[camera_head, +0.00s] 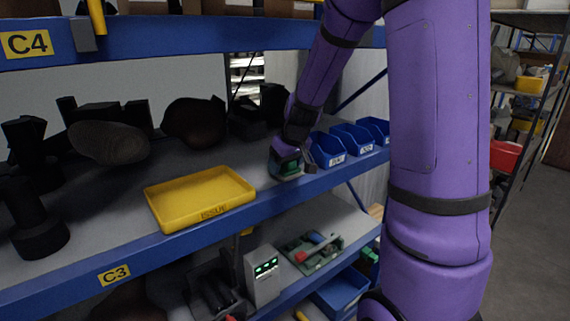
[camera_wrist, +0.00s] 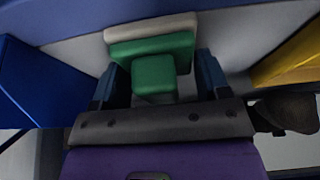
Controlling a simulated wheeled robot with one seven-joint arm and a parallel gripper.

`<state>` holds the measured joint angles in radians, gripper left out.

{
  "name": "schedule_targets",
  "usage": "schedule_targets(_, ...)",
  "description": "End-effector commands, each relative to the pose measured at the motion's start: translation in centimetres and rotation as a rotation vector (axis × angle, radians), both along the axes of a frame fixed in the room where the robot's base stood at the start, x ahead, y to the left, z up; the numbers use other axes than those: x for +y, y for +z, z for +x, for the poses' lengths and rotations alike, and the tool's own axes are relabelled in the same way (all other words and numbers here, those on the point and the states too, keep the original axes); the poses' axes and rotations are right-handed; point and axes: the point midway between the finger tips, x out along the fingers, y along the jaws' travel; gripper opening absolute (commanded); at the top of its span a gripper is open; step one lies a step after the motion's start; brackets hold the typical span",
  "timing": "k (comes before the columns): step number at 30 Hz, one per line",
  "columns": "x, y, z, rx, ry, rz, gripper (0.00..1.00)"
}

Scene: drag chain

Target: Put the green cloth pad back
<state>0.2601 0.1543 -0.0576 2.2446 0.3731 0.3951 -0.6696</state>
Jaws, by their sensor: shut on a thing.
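The green cloth pad (camera_head: 290,170) is at the end of my gripper (camera_head: 285,158), low over the grey shelf near its front edge. In the wrist view the pad (camera_wrist: 185,45) shows as a wide green layer with a smaller green block on the near side and a pale layer beyond. My gripper (camera_wrist: 162,75) has a blue finger on each side of the small green block and is shut on the pad. I cannot tell whether the pad touches the shelf.
A yellow tray (camera_head: 165,209) marked ISSUE lies left of my gripper. Blue bins (camera_head: 328,158) stand close on its right. Dark objects (camera_head: 193,120) stand at the back. The blue upper shelf beam (camera_head: 200,38) runs above. Bare shelf lies between tray and bins.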

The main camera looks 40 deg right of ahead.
Motion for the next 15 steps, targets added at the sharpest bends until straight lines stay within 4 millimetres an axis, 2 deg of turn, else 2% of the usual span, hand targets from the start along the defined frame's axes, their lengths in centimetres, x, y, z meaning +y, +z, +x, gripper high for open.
schedule_targets(3, 0.01, -0.18, -0.01, 0.001, 0.000, 0.000, 0.46)
schedule_targets(4, 0.01, -0.17, 0.00, 0.000, 0.000, 0.000, 0.74)
schedule_targets(6, 0.01, -0.15, 0.00, 0.000, 0.000, 0.000, 0.90)
schedule_targets(7, 0.01, -0.14, -0.01, 0.000, 0.000, 0.000, 0.95)
schedule_targets(15, 0.01, -0.07, 0.01, 0.000, 0.000, 0.000, 0.95)
